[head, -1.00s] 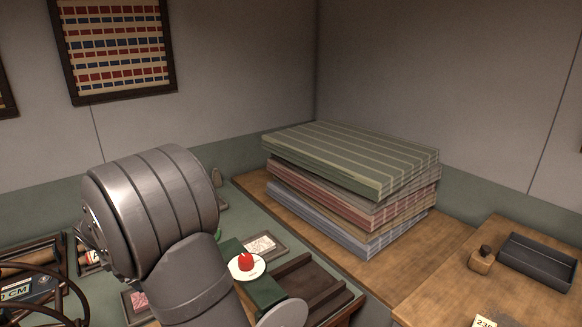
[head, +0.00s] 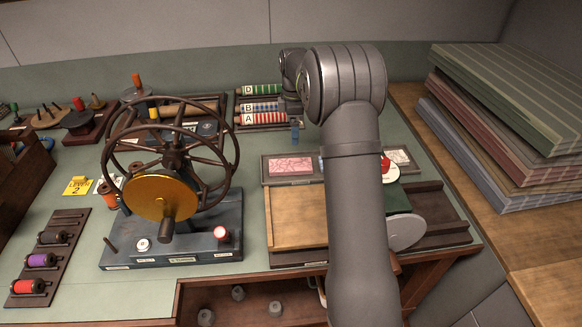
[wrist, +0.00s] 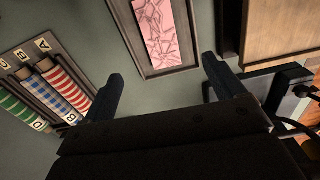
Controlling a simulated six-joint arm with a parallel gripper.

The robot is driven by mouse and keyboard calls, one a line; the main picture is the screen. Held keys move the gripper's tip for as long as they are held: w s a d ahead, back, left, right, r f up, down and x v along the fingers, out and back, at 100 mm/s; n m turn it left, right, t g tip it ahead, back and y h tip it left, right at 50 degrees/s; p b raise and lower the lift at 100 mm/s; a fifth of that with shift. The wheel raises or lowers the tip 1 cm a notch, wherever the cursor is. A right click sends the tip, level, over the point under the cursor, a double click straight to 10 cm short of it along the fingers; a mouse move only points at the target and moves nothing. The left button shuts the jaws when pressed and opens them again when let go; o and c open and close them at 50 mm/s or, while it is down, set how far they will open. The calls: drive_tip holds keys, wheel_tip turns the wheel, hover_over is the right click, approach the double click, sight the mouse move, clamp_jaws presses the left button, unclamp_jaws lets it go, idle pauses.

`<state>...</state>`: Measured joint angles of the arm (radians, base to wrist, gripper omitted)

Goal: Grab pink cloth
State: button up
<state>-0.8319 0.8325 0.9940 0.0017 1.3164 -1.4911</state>
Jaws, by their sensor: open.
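A pink cloth with dark crease-like lines (head: 290,165) lies flat in a grey shallow tray (head: 268,181) on the green worktop, left of my arm. In the wrist view the pink cloth (wrist: 168,32) shows at the top, inside the tray's frame (wrist: 142,68). My gripper (wrist: 163,70) is open and empty, its two dark fingers spread on either side below the tray. The cloth lies ahead of the gap between the fingers, apart from both. In the head view my arm hides much of the gripper; one bluish finger shows behind the tray.
A rack of striped rolls marked A, B and D (head: 262,105) stands close behind the cloth; it also shows left of my fingers (wrist: 48,88). A spoked wheel machine (head: 172,200) stands at left. A wooden board (head: 298,218) lies in front. Folded fabrics (head: 500,130) stack at right.

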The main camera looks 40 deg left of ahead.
hover_over(291, 165)
drive_tip(key=f, duration=1)
drive_tip(key=shift+w+d, duration=0.2)
drive_tip(key=shift+d, duration=0.05)
drive_tip(key=f, duration=0.5)
drive_tip(key=shift+s+a, duration=0.15)
drive_tip(key=shift+a, duration=0.15)
drive_tip(key=c, duration=1)
drive_tip(key=shift+c, duration=0.4)
drive_tip(key=shift+r, duration=0.1)
